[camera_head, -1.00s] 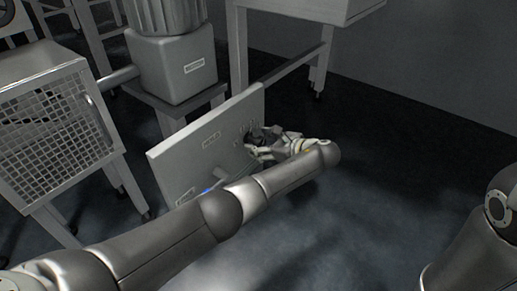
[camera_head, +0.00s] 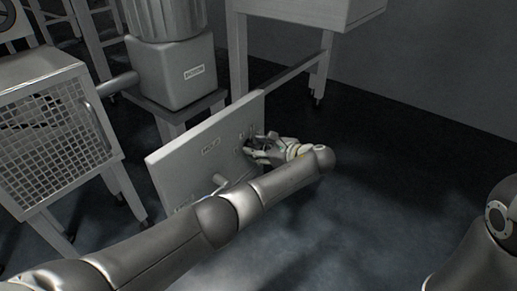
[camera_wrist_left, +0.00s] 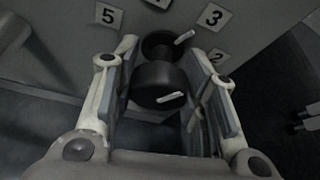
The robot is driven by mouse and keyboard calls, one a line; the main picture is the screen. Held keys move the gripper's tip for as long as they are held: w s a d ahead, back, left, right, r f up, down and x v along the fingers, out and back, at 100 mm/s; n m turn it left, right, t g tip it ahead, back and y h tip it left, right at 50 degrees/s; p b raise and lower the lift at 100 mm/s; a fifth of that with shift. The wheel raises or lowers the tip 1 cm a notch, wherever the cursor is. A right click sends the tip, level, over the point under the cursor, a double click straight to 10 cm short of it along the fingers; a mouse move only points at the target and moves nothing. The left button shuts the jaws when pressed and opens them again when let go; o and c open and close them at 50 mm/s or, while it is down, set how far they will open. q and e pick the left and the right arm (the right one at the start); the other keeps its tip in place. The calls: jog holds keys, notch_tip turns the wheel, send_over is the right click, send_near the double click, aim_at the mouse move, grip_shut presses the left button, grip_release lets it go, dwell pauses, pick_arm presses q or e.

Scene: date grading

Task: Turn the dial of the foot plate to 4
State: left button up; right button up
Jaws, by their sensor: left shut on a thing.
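The foot plate is a pale grey upright panel (camera_head: 172,166) in the middle of the head view, and it fills the top of the left wrist view (camera_wrist_left: 60,45). Its dial is a black knob (camera_wrist_left: 158,78) with white marks; the rear mark slants up and right, toward the 3 label. Labels 5, 3 and 2 show around it, with another label cut off at the top between 5 and 3. My left gripper (camera_head: 252,148) is at the panel's right part, with its fingers on both sides of the dial (camera_wrist_left: 165,78), shut on it. My right gripper is out of view.
A mesh-fronted cabinet (camera_head: 55,140) stands at the left. A grey box with a label (camera_head: 175,72) sits on a stand behind the panel. A table (camera_head: 300,15) is at the back.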

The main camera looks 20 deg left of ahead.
pick_arm(q)
jog(key=shift+r+p, duration=0.15)
jog(key=shift+p, duration=0.35)
jog(key=n+t+p, duration=0.1)
jog(key=n+p, duration=0.1)
jog(key=p, duration=0.3)
jog(key=shift+s+n, duration=0.15)
jog(key=shift+n, duration=0.15)
jog(key=shift+n+t+p, duration=0.3)
jog(key=shift+t+p, duration=0.15)
jog(key=shift+t, duration=0.05)
jog(key=shift+a+f+n+t+p, duration=0.1)
jog(key=shift+f+n+t+p, duration=0.2)
jog(key=shift+n+t, duration=0.9)
jog(key=shift+n, duration=0.7)
jog(key=o, duration=1)
